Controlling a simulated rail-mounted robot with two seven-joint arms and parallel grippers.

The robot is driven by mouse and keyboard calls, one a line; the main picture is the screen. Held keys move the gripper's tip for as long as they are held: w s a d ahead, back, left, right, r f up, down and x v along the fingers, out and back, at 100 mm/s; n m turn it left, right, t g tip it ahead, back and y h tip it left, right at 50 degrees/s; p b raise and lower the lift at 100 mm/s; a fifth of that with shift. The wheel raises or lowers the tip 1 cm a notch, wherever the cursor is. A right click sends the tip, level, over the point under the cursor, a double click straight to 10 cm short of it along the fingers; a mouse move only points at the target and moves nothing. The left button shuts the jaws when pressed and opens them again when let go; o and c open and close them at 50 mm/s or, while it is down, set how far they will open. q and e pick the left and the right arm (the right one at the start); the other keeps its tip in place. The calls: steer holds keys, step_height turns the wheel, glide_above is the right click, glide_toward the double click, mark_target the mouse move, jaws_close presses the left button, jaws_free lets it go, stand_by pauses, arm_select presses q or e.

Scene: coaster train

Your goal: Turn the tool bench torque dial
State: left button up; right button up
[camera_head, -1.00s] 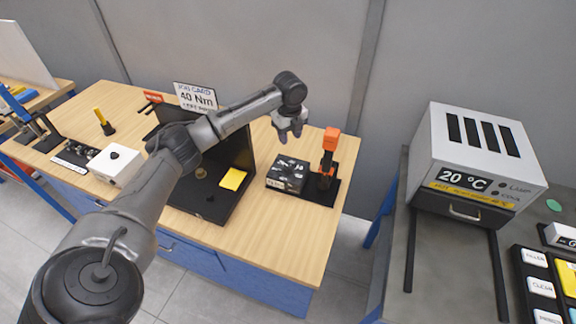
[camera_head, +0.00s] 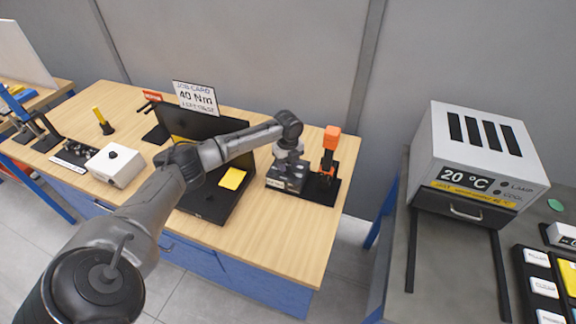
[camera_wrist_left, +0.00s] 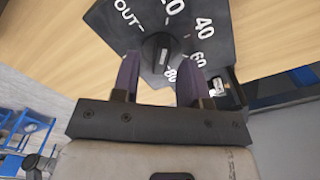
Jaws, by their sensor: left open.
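The torque dial is a dark box (camera_head: 285,183) on the bench's right part, with a black plate with white marks (camera_wrist_left: 205,12). In the left wrist view the marks read OUT, 20, 40, 60 and 80. A round black knob (camera_wrist_left: 158,50) with a pale pointer line sits at the plate's middle. My left gripper (camera_head: 288,160) is over the box, pointing down. In the left wrist view its open fingers (camera_wrist_left: 156,66) stand either side of the knob's near edge. I cannot tell whether they touch it. My right gripper is not in view.
An orange and black tool (camera_head: 329,157) stands close to the right of the dial box. A job card (camera_head: 195,97) reading 40 Nm stands at the back. A black case (camera_head: 212,205) with a yellow note lies left. The front right bench top (camera_head: 285,240) is clear.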

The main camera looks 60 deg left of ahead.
arm_select(q)
steer(key=shift+f, duration=0.5)
jaws_close()
